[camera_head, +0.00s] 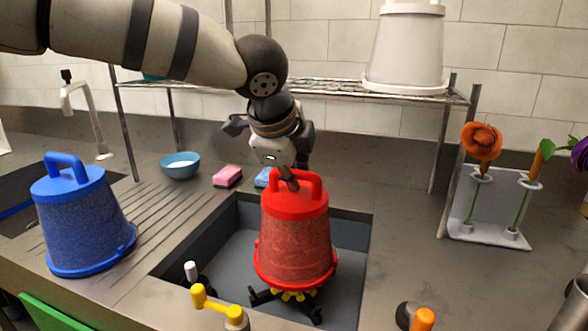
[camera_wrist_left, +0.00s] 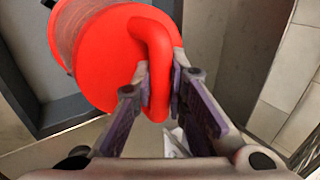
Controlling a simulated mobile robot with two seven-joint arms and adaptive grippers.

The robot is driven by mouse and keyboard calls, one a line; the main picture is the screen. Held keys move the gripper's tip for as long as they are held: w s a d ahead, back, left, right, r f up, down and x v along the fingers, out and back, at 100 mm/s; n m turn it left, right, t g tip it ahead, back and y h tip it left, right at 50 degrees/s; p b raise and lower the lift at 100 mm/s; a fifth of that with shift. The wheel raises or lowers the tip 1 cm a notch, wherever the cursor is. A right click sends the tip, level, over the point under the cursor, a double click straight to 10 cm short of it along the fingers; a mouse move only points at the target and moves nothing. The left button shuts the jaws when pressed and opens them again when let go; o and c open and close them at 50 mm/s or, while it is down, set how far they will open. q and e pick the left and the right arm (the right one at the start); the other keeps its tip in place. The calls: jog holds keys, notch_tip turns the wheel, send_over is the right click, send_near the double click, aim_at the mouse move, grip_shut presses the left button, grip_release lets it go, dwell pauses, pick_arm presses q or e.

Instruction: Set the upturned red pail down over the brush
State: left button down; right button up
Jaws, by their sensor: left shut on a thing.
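The upturned red pail (camera_head: 295,245) is upright over the sink, its handle on top. My left gripper (camera_head: 288,180) is shut on that handle from above. In the left wrist view, the fingers (camera_wrist_left: 160,88) close around the handle of the red pail (camera_wrist_left: 112,55). Below the pail's rim shows a black footed piece with yellow knobs (camera_head: 286,297), apparently the brush; the pail hides its upper part. I cannot tell whether the rim touches it. My right gripper is not in view.
The sink (camera_head: 347,255) surrounds the pail. An upturned blue pail (camera_head: 80,220) stands left on the ribbed counter. A blue bowl (camera_head: 180,165) and pink sponge (camera_head: 228,176) sit behind. A flower rack (camera_head: 485,215) stands right. A white pail (camera_head: 405,50) is on the shelf.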

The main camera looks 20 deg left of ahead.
aim_at(292, 198)
pick_arm(q)
jog(key=shift+f, duration=1.15)
jog(key=shift+f, duration=1.65)
jog(key=c, duration=1.5)
grip_release()
jog(key=v, duration=1.2)
